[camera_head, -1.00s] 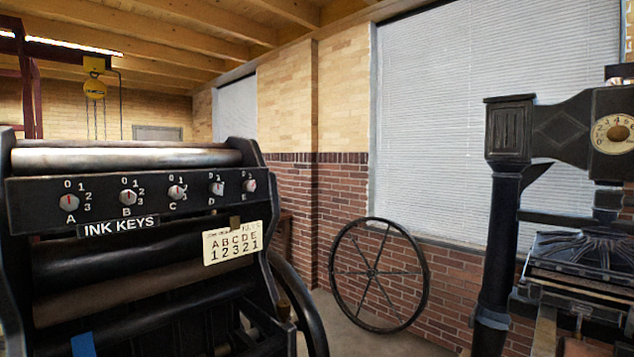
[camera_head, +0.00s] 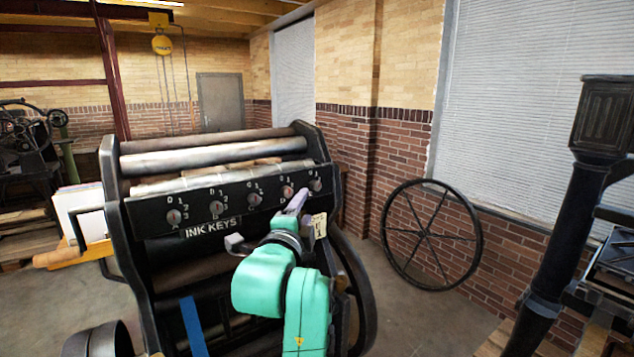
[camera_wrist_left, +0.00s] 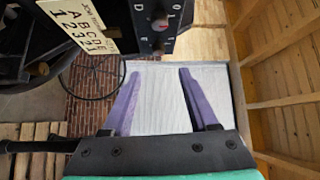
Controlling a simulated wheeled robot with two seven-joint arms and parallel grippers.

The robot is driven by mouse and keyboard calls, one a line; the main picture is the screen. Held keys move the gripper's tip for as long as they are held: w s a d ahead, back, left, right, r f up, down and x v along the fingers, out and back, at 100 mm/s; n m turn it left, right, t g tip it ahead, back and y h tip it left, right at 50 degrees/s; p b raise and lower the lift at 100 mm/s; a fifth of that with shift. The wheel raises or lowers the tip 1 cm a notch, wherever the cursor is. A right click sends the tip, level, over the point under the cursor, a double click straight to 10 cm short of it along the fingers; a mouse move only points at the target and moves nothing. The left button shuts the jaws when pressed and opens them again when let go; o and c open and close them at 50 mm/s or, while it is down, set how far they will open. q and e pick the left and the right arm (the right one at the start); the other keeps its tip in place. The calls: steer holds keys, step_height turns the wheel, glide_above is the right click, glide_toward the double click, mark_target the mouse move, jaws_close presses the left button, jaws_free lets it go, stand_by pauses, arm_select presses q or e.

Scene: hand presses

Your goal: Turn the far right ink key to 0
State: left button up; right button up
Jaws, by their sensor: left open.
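The black ink key panel (camera_head: 235,203) runs across the press with several round keys. My left gripper (camera_head: 299,201) has purple fingers and is near the panel's right end, close to keys D (camera_head: 288,192) and E. In the left wrist view, the open, empty fingers (camera_wrist_left: 157,74) are spread below key E (camera_wrist_left: 158,46), apart from it. My right gripper is not in view.
A card (camera_wrist_left: 85,25) reading ABCDE and 12321 hangs under the panel, partly behind my left arm in the head view. A large spoked wheel (camera_head: 431,234) leans on the brick wall. Another black press (camera_head: 604,115) stands at the right.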

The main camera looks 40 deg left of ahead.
mark_target(317, 187)
arm_select(q)
steer(key=p+x, duration=0.5)
steer(key=x, duration=0.7)
steer(key=shift+w+a+r, duration=0.1)
steer(key=shift+w, duration=0.2)
steer(key=shift+w+a, duration=0.2)
steer(key=shift+w, duration=0.15)
jaws_close()
